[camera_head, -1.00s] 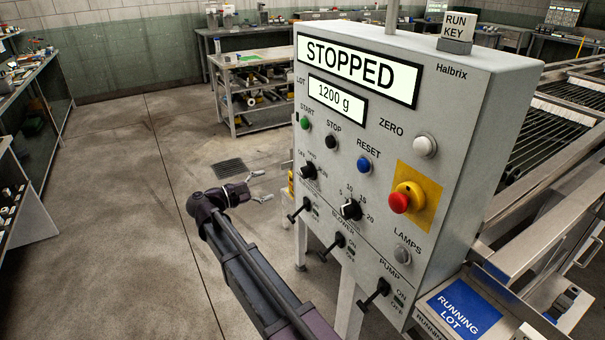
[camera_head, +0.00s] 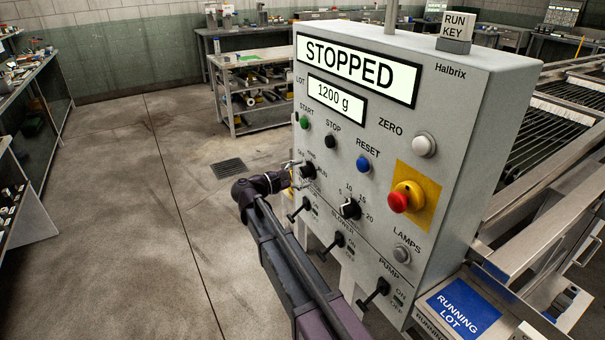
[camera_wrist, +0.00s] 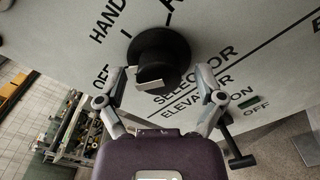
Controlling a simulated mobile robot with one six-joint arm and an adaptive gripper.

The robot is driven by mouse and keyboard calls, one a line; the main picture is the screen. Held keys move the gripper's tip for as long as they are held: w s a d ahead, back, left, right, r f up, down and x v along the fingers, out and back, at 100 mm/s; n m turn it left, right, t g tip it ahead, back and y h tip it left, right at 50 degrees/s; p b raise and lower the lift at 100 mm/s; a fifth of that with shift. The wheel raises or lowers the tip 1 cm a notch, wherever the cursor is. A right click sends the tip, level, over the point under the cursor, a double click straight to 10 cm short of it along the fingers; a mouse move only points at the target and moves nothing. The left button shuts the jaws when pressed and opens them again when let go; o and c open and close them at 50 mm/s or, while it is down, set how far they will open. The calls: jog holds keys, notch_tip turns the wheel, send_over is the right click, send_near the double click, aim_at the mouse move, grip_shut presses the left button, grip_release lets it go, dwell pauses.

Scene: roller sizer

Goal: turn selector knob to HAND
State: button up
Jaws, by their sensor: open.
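The black selector knob (camera_wrist: 158,58) is on the grey panel, and the wrist view shows the words SELECTOR and ELEVATOR printed beside it. The HAND mark (camera_wrist: 108,18) is at its upper left and the OFF mark (camera_wrist: 101,76) at its left. A pale edge shows on the knob's raised grip; which mark it points to I cannot tell. In the head view the knob (camera_head: 308,170) is at the panel's left side. My gripper (camera_wrist: 160,78) is open, its fingers on either side of the knob's near end, with no clear contact. In the head view my gripper (camera_head: 294,175) is close to the panel.
An elevator lever (camera_head: 300,208) sits just below the selector. The blower lever (camera_head: 333,246), pump lever (camera_head: 375,292) and a black dial (camera_head: 350,208) are nearby. A red stop button (camera_head: 399,201) is farther right. The display (camera_head: 356,68) reads STOPPED. Open floor lies left.

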jog(key=shift+w+d, duration=0.15)
jog(key=shift+d, duration=0.1)
jog(key=c, duration=1.1)
jog(key=shift+c, duration=0.2)
jog(key=shift+m, duration=0.3)
jog(key=m, duration=1.1)
